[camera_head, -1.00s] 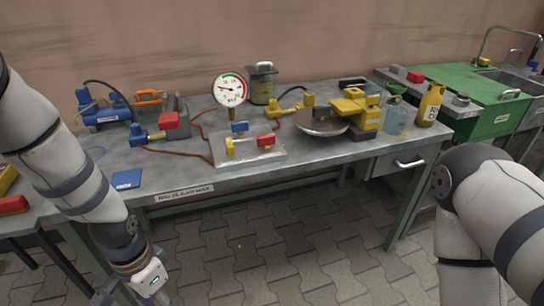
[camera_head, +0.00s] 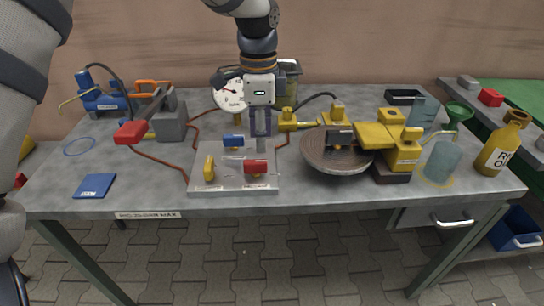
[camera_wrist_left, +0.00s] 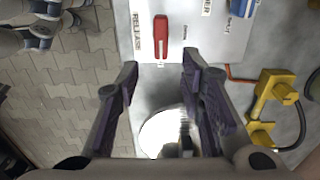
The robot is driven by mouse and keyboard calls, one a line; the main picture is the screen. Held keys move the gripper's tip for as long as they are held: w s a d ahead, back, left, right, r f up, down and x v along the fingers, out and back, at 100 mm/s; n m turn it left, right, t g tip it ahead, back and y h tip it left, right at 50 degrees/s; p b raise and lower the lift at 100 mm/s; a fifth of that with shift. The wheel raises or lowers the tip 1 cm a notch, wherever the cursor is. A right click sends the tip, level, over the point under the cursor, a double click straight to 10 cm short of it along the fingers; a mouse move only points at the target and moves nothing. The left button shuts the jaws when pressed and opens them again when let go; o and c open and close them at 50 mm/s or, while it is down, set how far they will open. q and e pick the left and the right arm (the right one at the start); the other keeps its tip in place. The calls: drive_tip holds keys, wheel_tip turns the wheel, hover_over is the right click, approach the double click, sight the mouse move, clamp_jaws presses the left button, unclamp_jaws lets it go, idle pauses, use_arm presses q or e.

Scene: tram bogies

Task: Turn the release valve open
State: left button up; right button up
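The release valve has a red handle (camera_head: 255,167) at the front right of a grey panel plate (camera_head: 205,187) on the bench. In the left wrist view the red handle (camera_wrist_left: 161,36) lies beside the printed word RELEASE, just beyond the fingertips. My left gripper (camera_head: 261,134) points down over the plate's right part, behind the red handle in the head view. In the left wrist view its fingers (camera_wrist_left: 160,64) are apart with nothing between them; no contact with the handle shows. My right gripper is not in view.
A blue handle (camera_head: 233,141) and a yellow handle (camera_head: 209,168) share the plate. A gauge (camera_head: 229,95) stands behind, partly hidden by my arm. To the right are a round pan (camera_head: 318,160), a yellow pump (camera_head: 385,138) and a bottle (camera_head: 500,148). A red-ended lever (camera_head: 130,133) juts out left.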

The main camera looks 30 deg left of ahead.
sight(263, 161)
use_arm(q)
wheel_tip(263, 161, down, 8)
drive_tip(key=shift+w+r, duration=0.1)
clamp_jaws()
